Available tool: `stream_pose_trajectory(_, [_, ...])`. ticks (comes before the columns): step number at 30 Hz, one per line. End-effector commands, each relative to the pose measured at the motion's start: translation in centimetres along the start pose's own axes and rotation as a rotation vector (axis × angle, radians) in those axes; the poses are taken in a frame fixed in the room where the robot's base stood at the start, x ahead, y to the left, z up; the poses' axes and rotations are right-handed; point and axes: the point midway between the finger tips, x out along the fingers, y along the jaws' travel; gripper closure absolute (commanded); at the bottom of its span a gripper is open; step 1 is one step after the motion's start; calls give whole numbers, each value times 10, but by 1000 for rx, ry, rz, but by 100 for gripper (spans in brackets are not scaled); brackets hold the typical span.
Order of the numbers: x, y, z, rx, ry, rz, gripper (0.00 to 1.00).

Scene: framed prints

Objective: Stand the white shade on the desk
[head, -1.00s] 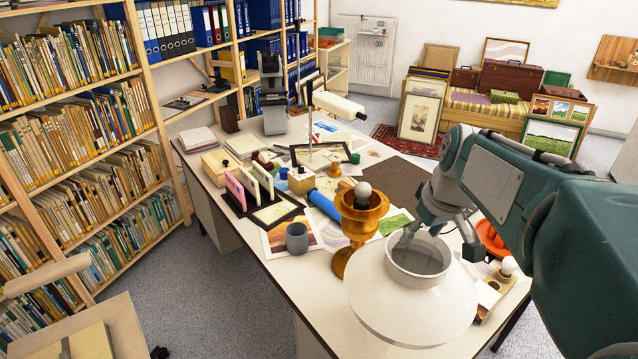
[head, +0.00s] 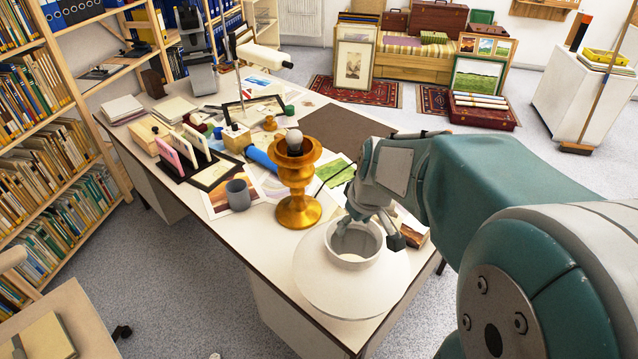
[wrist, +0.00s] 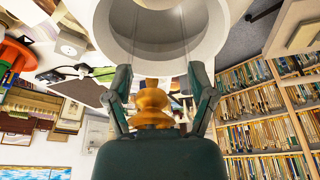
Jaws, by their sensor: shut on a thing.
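The white shade (head: 325,285) is a wide dome with a short open collar on top. It is collar-up over the near right end of the desk (head: 265,240); I cannot tell whether its rim touches the top. My gripper (head: 365,228) is shut on the collar from behind. In the wrist view the shade (wrist: 165,50) fills the top middle, with a finger of my gripper (wrist: 160,72) on each side. The brass lamp base (head: 297,180) with a bare bulb stands upright just left of and behind the shade.
A grey mug (head: 238,194), a blue roll (head: 259,158) and a rack of upright frames (head: 183,150) stand left of the lamp base. Papers and prints cover much of the desk. Its front left strip is fairly clear. Bookshelves (head: 60,130) line the left wall.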

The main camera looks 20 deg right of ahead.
Motion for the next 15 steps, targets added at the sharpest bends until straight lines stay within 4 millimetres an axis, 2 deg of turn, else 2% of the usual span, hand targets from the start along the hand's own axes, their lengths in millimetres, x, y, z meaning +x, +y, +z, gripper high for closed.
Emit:
stream_pose_trajectory(6, [27, 22, -24, 1, -3, -2, 90])
stream_pose_trajectory(15, [74, 41, -38, 2, -2, -1, 90])
